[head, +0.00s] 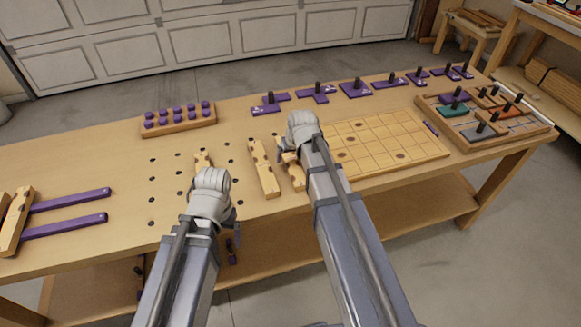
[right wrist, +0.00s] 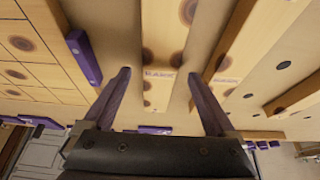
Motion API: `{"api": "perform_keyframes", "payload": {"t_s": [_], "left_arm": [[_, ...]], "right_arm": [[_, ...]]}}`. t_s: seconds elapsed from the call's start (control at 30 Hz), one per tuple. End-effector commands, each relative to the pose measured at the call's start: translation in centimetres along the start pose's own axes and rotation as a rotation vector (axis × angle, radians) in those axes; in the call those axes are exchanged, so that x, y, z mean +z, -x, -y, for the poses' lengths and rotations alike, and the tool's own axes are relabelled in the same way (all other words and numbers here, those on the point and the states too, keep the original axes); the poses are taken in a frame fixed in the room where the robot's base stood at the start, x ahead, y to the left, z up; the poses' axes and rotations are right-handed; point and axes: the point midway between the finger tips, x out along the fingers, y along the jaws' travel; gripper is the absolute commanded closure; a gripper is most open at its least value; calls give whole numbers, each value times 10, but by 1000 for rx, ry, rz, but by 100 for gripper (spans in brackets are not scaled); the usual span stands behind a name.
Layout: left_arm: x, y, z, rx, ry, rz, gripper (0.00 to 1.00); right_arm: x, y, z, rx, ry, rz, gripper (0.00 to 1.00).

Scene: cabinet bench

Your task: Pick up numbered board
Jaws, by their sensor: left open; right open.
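Several narrow wooden boards with dark round marks lie on the bench. One board (head: 295,175) beside the grid is partly covered by my right gripper (head: 297,150). In the right wrist view, my right gripper (right wrist: 160,90) is open, its fingers on either side of this board (right wrist: 165,45), which bears a small blue label. A second labelled board (head: 264,168) lies beside it and also shows in the right wrist view (right wrist: 240,45). Their lettering is too small to read surely. Another board (head: 203,160) is partly behind my left gripper (head: 215,210), which is open near the front edge.
A wooden grid panel (head: 390,140) lies right of the boards. Purple clamps (head: 357,88) line the back edge, and a tray of coloured blocks (head: 485,118) stands right. A rack of purple pegs (head: 178,121) and long purple bars (head: 70,200) are left.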

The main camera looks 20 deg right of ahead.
Motion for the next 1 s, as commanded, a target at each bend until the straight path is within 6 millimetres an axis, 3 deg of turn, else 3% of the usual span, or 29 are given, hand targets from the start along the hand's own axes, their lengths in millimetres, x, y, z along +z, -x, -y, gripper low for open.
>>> {"api": "perform_keyframes", "payload": {"t_s": [0.03,0.1,0.4,1.0], "left_arm": [[-1,-13,-1,0,0,0,9],[-1,-17,-2,0,0,0,9],[-1,-16,-2,0,0,0,9],[-1,-17,-2,0,0,0,9]], "right_arm": [[0,-14,0,0,0,0,9],[0,-19,0,0,0,0,9],[-1,-18,0,0,0,0,10],[-1,-18,0,0,0,0,77]]}}
